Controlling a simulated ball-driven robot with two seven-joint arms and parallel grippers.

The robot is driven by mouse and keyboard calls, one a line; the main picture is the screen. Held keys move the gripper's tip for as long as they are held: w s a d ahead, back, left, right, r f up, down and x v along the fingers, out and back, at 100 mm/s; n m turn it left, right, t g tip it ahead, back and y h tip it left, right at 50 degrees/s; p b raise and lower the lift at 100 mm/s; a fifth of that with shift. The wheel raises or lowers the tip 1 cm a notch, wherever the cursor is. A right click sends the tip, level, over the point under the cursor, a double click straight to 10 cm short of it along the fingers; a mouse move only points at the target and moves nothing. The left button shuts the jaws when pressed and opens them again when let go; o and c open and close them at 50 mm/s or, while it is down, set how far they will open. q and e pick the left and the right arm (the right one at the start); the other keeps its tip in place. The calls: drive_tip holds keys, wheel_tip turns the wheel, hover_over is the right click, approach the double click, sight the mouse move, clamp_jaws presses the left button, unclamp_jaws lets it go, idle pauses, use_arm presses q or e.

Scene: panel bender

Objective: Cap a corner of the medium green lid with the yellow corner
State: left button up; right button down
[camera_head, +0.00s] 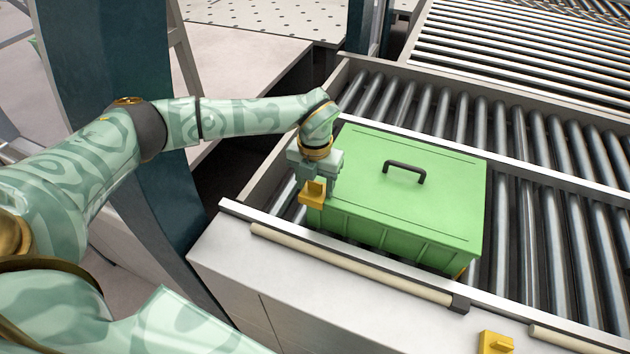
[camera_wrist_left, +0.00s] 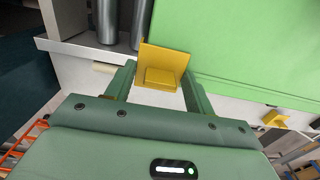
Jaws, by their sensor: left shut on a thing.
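The medium green lid (camera_head: 440,195), with a black handle (camera_head: 404,171), tops a green box on the rollers. My left gripper (camera_head: 315,180) is shut on a yellow corner (camera_head: 313,194) at the lid's near left corner. In the left wrist view the yellow corner (camera_wrist_left: 164,62) sits between the fingers, its upright wall overlapping the edge of the green lid (camera_wrist_left: 245,45). I cannot tell whether the two touch. Another yellow corner (camera_head: 496,342) lies on the pale ledge at the bottom right. My right gripper is not in view.
The roller conveyor (camera_head: 545,215) extends right and behind the box. A metal rail with a cream strip (camera_head: 350,264) runs along its near side. A dark blue post (camera_head: 105,70) stands at the left. A bit of yellow (camera_head: 461,272) shows low at the box's near right corner.

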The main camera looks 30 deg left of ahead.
use_arm(q)
drive_tip(key=o, duration=1)
drive_tip(key=shift+o, duration=0.2)
